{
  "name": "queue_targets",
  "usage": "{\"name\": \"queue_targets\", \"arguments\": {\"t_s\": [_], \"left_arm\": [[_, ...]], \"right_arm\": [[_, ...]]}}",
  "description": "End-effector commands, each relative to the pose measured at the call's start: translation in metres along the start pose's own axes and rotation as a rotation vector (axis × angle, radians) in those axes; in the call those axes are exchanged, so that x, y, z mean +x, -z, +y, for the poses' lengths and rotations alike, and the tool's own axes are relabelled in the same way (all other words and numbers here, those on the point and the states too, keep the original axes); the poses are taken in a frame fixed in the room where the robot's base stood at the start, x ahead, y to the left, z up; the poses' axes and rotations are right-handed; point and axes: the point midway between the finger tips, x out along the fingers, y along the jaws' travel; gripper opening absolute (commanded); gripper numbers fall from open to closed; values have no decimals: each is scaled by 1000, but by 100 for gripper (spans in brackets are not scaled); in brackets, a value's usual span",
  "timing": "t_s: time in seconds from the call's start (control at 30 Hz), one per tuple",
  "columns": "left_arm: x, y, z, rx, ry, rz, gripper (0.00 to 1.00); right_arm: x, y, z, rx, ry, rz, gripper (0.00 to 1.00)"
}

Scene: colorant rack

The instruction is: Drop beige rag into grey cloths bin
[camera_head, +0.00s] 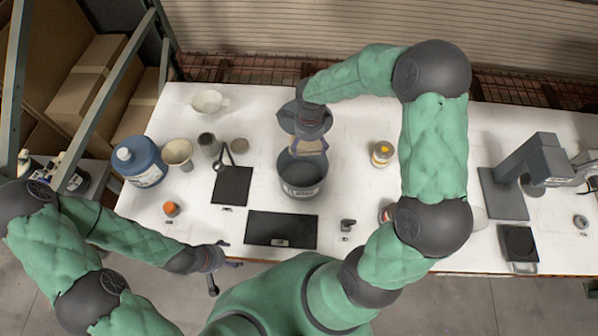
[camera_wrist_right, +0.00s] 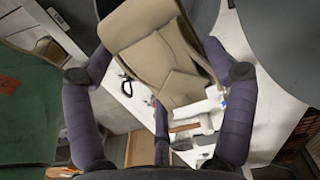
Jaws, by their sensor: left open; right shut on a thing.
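The beige rag (camera_head: 308,147) hangs folded from my right gripper (camera_head: 306,136), over the back part of the opening of the grey cloths bin (camera_head: 301,188). The bin stands upright on the white table with a label on its front. Whether the rag touches the bin rim is unclear. My left gripper (camera_head: 213,266) is open and empty, low by the table's front edge.
A dark mat (camera_head: 282,229) and a black square (camera_head: 232,185) lie left of and in front of the bin. A yellow-labelled jar (camera_head: 382,153) stands to its right. A blue jug (camera_head: 139,161) and cups are at left; a grey device (camera_head: 525,175) is at right.

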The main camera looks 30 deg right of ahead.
Motion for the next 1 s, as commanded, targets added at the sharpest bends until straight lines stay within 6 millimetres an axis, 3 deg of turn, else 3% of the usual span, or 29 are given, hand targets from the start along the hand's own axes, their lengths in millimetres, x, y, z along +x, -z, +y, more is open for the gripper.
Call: {"name": "queue_targets", "arguments": {"t_s": [0.5, 0.83, 0.87, 0.9, 1.0], "left_arm": [[14, 1, -5, 0, 0, 1, 75], [14, 1, -5, 0, 0, 1, 75], [14, 1, -5, 0, 0, 1, 75], [14, 1, -5, 0, 0, 1, 75], [14, 1, -5, 0, 0, 1, 75]], "right_arm": [[51, 0, 0, 0, -1, 0, 53], [54, 0, 0, 0, 1, 0, 53], [54, 0, 0, 0, 1, 0, 89], [54, 0, 0, 0, 1, 0, 100], [54, 0, 0, 0, 1, 0, 100]]}}
